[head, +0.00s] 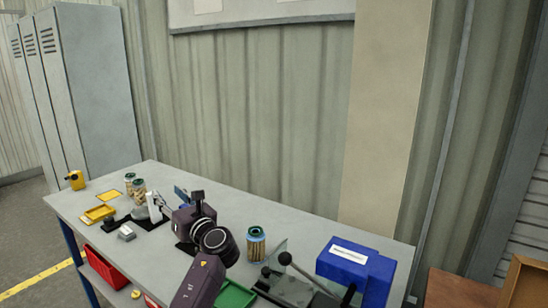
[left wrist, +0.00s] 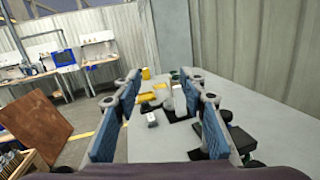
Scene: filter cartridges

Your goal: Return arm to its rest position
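My left arm reaches up from the bottom of the head view, and its left gripper (head: 183,198) is above the workbench (head: 215,192), seen partly from behind. In the left wrist view the two blue-padded fingers of the left gripper (left wrist: 160,82) stand wide apart with nothing held between them. Jar-like cartridges with green lids stand upright on the bench: one (head: 256,246) right of my arm, and two (head: 139,190) (head: 129,180) close together at the far left. My right gripper is out of view.
Near the gripper are a white device (head: 154,207), a grey block (head: 126,232) and yellow trays (head: 98,213). A blue bin (head: 345,262) and a lever press (head: 290,285) stand to the right. A red bin (head: 105,270) hangs at the front. Lockers (head: 90,90) stand behind left.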

